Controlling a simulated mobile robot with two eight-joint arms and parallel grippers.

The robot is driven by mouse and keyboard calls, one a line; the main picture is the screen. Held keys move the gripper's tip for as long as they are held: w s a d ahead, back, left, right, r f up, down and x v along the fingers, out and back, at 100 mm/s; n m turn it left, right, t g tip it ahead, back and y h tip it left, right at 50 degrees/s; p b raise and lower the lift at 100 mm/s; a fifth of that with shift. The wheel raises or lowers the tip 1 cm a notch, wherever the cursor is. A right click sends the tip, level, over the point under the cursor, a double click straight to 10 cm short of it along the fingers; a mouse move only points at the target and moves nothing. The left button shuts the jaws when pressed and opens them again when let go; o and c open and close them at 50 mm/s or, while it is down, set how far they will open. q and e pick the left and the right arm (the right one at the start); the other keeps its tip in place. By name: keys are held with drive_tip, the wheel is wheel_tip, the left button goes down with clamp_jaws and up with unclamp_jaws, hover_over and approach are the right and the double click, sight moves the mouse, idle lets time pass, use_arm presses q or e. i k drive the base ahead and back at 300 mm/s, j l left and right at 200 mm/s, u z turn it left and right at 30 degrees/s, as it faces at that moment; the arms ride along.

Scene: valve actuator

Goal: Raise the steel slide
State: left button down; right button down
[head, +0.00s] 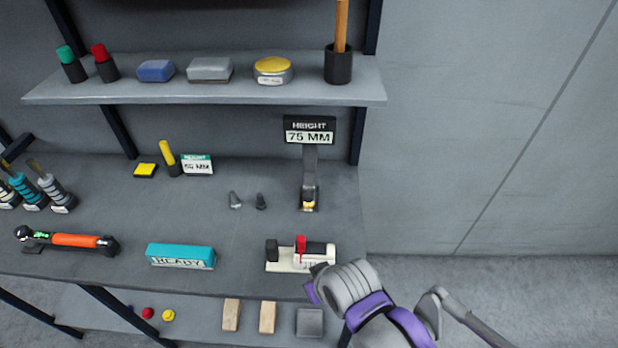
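A height stand with a sign reading "HEIGHT 75 MM" (310,132) stands at the back right of the bench. Its grey upright (310,165) runs down to a dark block with a yellow part (309,203) at the foot. I cannot clearly tell which part is the steel slide. My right gripper (314,281) is at the bench's front edge, close to a white-based device with a red lever (300,244). The gripper is well in front of the height stand and apart from it. Its fingers are partly hidden by its own wrist. My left gripper is out of view.
A teal block (181,256) and an orange tool (75,240) lie along the front left. Two small grey pegs (248,201) stand mid-bench. A shelf (200,92) overhangs the back. Bench space between the device and height stand is clear.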

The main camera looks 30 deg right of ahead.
sight(308, 196)
drive_tip(key=j+z, duration=0.35)
drive_tip(key=i+j+z, duration=0.1)
drive_tip(key=j+z, duration=0.65)
drive_tip(key=k+l, duration=0.05)
drive_tip(key=l, duration=0.05)
